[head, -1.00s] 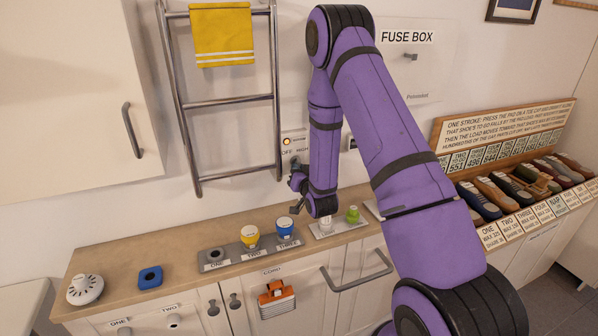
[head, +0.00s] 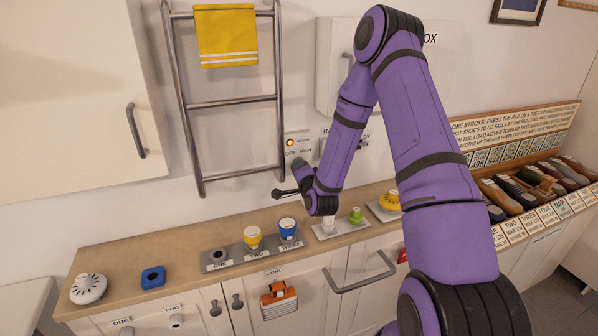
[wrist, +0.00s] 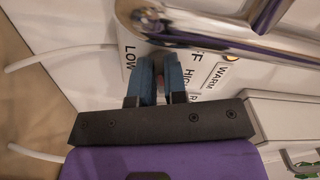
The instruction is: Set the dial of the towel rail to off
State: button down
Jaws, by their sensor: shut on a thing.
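The towel rail (head: 189,120) is a metal ladder on the wall with a yellow towel (head: 226,38) over its top. Its dial panel (head: 292,140) is just right of it, with a lit amber lamp (head: 290,142) and OFF and HIGH labels. In the wrist view the panel (wrist: 205,70) also reads LOW and WARM. My gripper (head: 297,165) is at the panel's lower part. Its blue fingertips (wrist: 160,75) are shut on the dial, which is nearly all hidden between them. A small reddish spot shows there. The dial's setting cannot be read.
The rail's bar (wrist: 220,45) runs close beyond my fingertips. A wooden counter (head: 200,230) below holds yellow and blue cups (head: 288,230), a green-topped item (head: 355,215) and a white round item (head: 88,288). A wall box (head: 335,65) is behind my arm.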

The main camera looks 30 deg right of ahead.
jog(key=m, duration=0.4)
jog(key=r+m, duration=0.1)
jog(key=m, duration=0.7)
jog(key=shift+d+r+m, duration=0.2)
jog(key=shift+m, duration=0.1)
dwell(0.4)
jog(key=c, duration=1.2)
grip_release()
jog(key=shift+o, duration=0.2)
jog(key=shift+s, duration=0.15)
jog(key=s+a, duration=0.1)
jog(key=s, duration=0.9)
jog(key=shift+s+a, duration=0.2)
jog(key=shift+a, duration=0.2)
